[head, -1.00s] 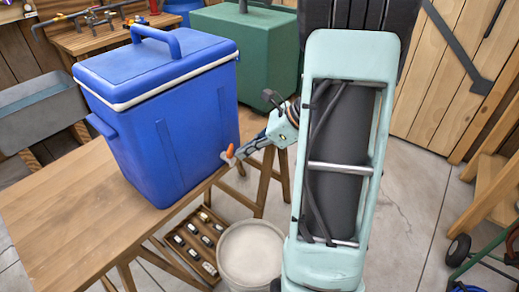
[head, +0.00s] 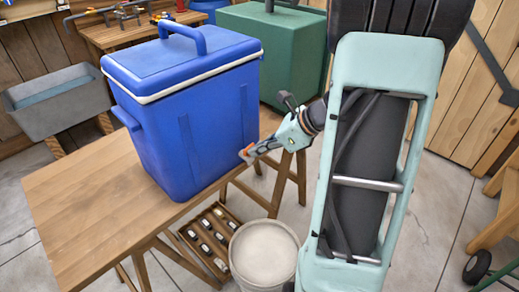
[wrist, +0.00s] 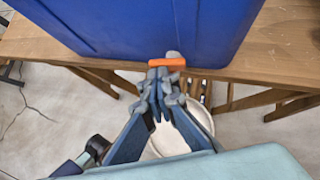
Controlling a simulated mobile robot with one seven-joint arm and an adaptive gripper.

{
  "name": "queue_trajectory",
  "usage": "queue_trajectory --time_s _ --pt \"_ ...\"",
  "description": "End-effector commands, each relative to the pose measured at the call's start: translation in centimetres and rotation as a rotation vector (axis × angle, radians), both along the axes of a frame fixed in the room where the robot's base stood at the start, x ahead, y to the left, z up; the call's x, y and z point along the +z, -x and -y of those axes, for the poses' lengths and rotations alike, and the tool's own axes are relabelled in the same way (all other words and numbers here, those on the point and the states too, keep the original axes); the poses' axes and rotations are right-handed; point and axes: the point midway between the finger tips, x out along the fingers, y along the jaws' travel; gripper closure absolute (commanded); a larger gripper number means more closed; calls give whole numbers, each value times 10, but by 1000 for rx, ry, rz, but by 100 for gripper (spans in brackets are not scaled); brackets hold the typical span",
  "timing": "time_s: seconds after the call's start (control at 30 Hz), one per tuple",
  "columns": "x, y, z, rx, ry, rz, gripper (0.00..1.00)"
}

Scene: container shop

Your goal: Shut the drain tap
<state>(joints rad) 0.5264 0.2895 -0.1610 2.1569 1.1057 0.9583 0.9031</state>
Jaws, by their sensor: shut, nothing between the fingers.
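The blue cooler (head: 190,130) with a white-rimmed lid stands on a wooden table. Its drain tap, with an orange lever (wrist: 167,62), is low on the cooler's side, near the table edge. In the wrist view the lever lies roughly level, crosswise in front of the blue wall. The tap's orange part also shows in the head view (head: 246,153). My gripper (wrist: 163,80) is shut, with its fingertips just below the lever, close to or touching the tap; I cannot tell which. The fingers hide the tap's lower part and spout.
A pale round bucket (head: 264,254) stands on the floor below the table edge (wrist: 255,70). A wooden crate of bottles (head: 210,240) is beside it. A green box (head: 270,50) and a grey trough (head: 55,103) stand behind.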

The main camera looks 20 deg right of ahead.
Motion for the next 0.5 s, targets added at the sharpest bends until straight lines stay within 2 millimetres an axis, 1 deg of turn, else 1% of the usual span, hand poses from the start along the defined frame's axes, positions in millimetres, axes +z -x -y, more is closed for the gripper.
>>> queue_trajectory --time_s 0.03,0.2,0.5 --pt "1 -1 -5 -25 -3 3 100" --pt "1 0 -9 -145 -4 3 100" --pt "1 -1 -14 -141 -4 3 100"
